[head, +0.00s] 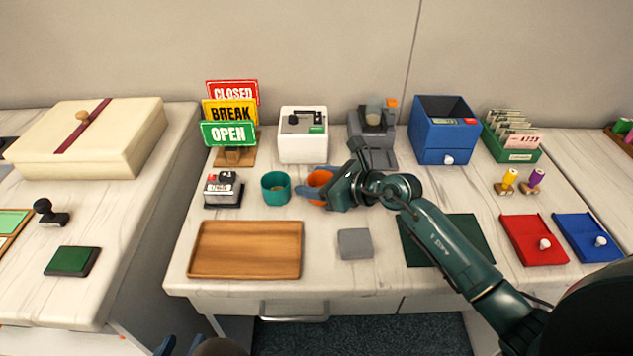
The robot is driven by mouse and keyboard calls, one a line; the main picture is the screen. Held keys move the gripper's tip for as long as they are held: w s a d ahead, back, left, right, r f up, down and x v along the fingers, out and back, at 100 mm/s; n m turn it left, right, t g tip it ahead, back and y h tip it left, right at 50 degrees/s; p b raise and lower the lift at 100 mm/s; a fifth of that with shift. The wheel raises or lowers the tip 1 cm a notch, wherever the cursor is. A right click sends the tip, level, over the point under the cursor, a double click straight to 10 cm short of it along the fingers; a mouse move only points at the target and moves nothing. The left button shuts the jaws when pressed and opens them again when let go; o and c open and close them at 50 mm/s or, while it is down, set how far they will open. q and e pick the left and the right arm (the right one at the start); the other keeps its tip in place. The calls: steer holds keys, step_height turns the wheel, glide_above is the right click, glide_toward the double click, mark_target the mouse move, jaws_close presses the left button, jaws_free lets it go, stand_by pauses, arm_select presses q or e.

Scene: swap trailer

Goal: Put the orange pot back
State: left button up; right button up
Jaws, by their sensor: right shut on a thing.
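The orange pot (318,179) is on the white marbled table, just right of a teal pot (276,187). My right gripper (314,192) reaches in from the right and is shut on the orange pot, with blue fingers on either side of its wall. The gripper hides part of the pot, and I cannot tell whether its base touches the table. My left gripper (175,346) shows only as blue tips at the bottom edge; its jaw state is unclear.
Behind stand a sign rack (230,134), a white box device (303,135), a grey device (373,135) and a blue bin (443,130). In front are an empty wooden tray (245,249), a grey block (355,243) and a green mat (470,235), partly under my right arm.

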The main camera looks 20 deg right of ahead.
arm_select(q)
steer(key=shift+s+r, duration=0.1)
steer(key=shift+s, duration=0.05)
arm_select(e)
steer(key=shift+r, duration=0.1)
steer(key=o, duration=1)
steer(key=shift+s+d, duration=0.1)
steer(key=shift+s, duration=0.05)
steer(key=v, duration=1.1)
steer(key=shift+s+d+r+p, duration=0.15)
steer(key=shift+s+d+p, duration=0.1)
steer(key=shift+p, duration=0.1)
arm_select(q)
steer(key=shift+d+f, duration=0.2)
